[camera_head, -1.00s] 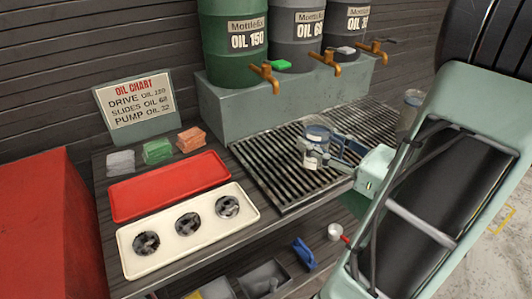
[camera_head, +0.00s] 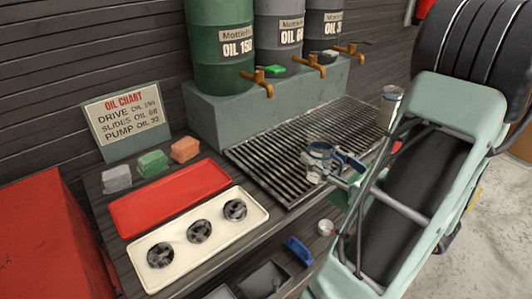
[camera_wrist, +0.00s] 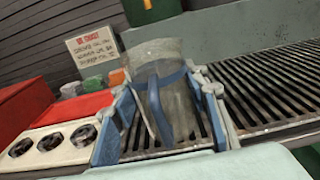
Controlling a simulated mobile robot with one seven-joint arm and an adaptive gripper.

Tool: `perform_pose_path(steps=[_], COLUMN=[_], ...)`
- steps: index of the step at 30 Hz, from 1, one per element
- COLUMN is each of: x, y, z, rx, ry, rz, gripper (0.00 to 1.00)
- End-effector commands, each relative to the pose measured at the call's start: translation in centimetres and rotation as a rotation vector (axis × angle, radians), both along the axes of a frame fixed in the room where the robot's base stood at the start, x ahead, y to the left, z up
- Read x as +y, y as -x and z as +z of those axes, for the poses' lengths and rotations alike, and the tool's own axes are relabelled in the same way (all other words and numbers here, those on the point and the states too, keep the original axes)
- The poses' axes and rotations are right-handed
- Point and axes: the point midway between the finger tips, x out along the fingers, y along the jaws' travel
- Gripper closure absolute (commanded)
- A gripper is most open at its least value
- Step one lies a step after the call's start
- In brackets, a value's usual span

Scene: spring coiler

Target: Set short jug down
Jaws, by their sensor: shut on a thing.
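The short jug (camera_head: 318,152) is a clear, grey-tinted vessel with a blue handle and band. It is over the slatted drip grate (camera_head: 262,160), near the front edge. In the wrist view the jug (camera_wrist: 172,75) stands between my blue finger pads, its blue handle facing me. My gripper (camera_head: 325,165) is shut around the jug; the fingers also show in the wrist view (camera_wrist: 160,120). The jug's base is low over the slats, but I cannot tell whether it touches them. A taller jug (camera_head: 391,100) stands at the grate's far right end.
Green and grey oil drums (camera_head: 221,60) with brass taps (camera_head: 257,80) stand on a block behind the grate. To the left are a red tray (camera_head: 168,198), a cream tray (camera_head: 218,245) with three dark parts, coloured blocks (camera_head: 152,162) and an oil chart sign (camera_head: 125,112). The grate's middle is clear.

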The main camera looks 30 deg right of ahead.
Motion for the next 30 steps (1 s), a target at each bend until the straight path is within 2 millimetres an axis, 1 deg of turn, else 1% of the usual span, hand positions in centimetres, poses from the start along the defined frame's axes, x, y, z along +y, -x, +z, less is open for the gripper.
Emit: perform_pose_path(steps=[2,5,15,18,21,24,26,28,30], x=[0.1,0.5,1.8,2.1,2.3,2.4,2.4,2.4,2.4], y=[-0.8,-2.7,-11.9,-14.4,-16.2,-17.4,-17.7,-17.8,-17.8], z=[0.0,0.0,-0.1,-0.1,-0.1,0.0,-0.1,-0.4,-1.2], rx=[-0.002,-0.002,-0.003,-0.002,-0.002,-0.002,-0.001,0.0,0.0], ry=[0.002,0.003,0.003,0.002,0.001,0.001,0.001,-0.001,-0.003], rz=[0.002,0.006,0.006,0.005,0.002,0.001,0.0,-0.001,-0.001], gripper=[0.87,0.87,0.87,0.87,0.87,0.87,0.87,0.87,0.87])
